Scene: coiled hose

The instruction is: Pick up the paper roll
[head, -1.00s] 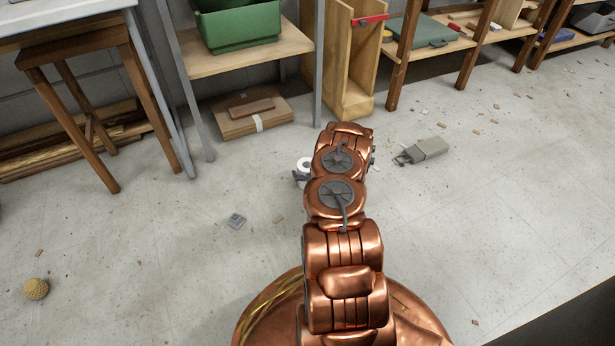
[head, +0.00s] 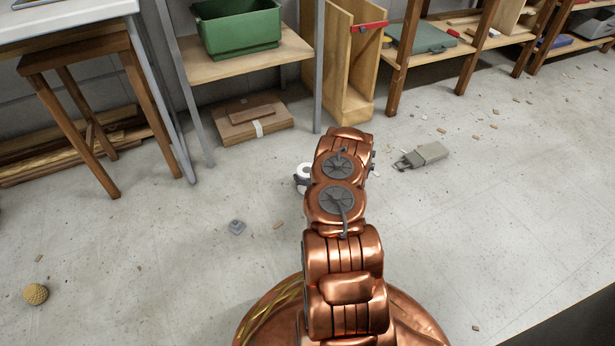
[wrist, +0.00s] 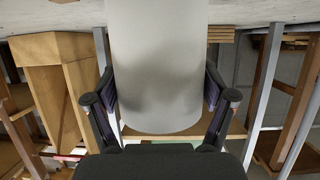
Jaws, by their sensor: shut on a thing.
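The white paper roll (wrist: 157,60) fills the upper middle of the wrist view, between the two dark fingers of my gripper (wrist: 158,98). The fingers are shut on its sides. In the head view, a small part of the white roll (head: 302,172) shows just left of my copper arm, which hides the rest. My gripper is mostly hidden behind the arm there, with a bit of finger at the roll's side.
A shelf with a green bin (head: 238,30) stands behind. Open floor surrounds my arm.

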